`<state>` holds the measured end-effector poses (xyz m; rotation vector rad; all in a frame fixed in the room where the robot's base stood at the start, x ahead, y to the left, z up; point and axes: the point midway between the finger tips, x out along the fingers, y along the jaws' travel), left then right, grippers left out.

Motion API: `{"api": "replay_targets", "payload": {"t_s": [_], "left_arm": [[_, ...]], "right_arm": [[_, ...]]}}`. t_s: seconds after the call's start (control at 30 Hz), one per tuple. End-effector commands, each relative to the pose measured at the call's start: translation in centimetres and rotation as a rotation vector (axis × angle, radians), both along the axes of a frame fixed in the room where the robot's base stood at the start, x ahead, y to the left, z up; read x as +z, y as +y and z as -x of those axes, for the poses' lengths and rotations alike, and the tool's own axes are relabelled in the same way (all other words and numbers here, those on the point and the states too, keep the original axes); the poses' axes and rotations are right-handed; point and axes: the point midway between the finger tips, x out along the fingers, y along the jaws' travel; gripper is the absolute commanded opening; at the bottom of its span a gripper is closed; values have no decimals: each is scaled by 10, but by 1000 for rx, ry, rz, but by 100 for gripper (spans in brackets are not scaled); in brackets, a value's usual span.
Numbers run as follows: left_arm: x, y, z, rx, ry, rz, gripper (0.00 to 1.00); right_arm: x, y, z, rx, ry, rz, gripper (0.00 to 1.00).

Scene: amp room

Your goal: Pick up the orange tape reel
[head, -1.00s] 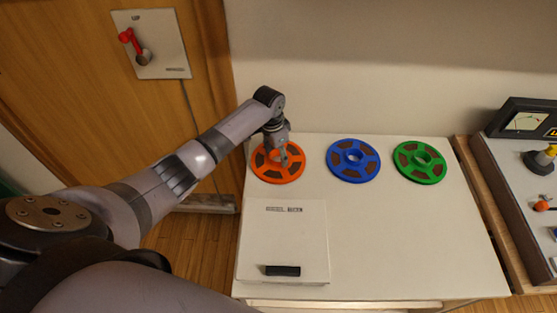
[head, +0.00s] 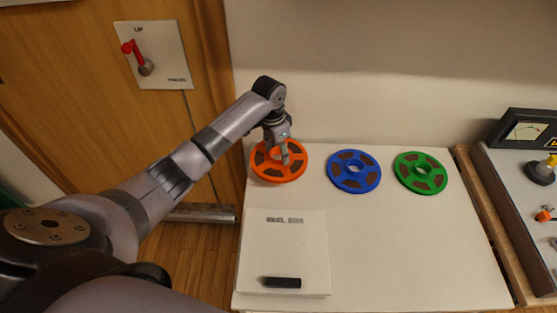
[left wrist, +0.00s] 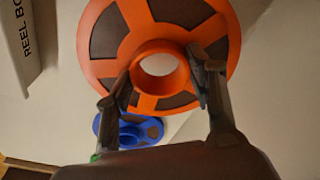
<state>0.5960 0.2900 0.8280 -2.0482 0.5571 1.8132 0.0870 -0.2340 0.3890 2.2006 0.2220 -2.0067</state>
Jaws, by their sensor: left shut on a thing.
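The orange tape reel (head: 262,170) is at the back left of the white tabletop in the head view. My left gripper (head: 286,157) is shut on it from above. In the left wrist view the orange reel (left wrist: 98,67) fills the upper middle, with the fingers (left wrist: 160,82) on either side of its raised hub. It looks much larger there than the blue reel (left wrist: 122,136), so it appears held above the table. My right gripper is in neither view.
The blue reel (head: 354,185) and green reel (head: 421,187) lie to the right. A white lettered box (head: 283,248) with a black handle is in front. The table's (head: 410,250) front right is clear. A control panel stands far right. A red lever (head: 131,46) is on the wooden door.

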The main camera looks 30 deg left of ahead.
Motion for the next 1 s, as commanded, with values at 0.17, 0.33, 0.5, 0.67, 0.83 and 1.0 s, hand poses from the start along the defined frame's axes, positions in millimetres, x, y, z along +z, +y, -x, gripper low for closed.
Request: {"api": "replay_targets", "payload": {"t_s": [0.17, 0.33, 0.5, 0.67, 0.83, 1.0], "left_arm": [[49, 0, -2, -1, -7, 0, 10], [88, 0, -1, -1, -5, 0, 10], [118, 0, -1, 0, -4, 0, 10], [133, 0, -1, 0, -2, 1, 10], [140, 0, 0, 0, -1, 1, 10], [140, 0, 0, 0, -1, 1, 10]], "right_arm": [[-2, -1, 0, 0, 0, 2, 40], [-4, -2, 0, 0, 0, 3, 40], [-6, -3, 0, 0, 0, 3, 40], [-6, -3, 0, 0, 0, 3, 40], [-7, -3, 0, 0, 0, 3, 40], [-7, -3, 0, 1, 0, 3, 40]]}}
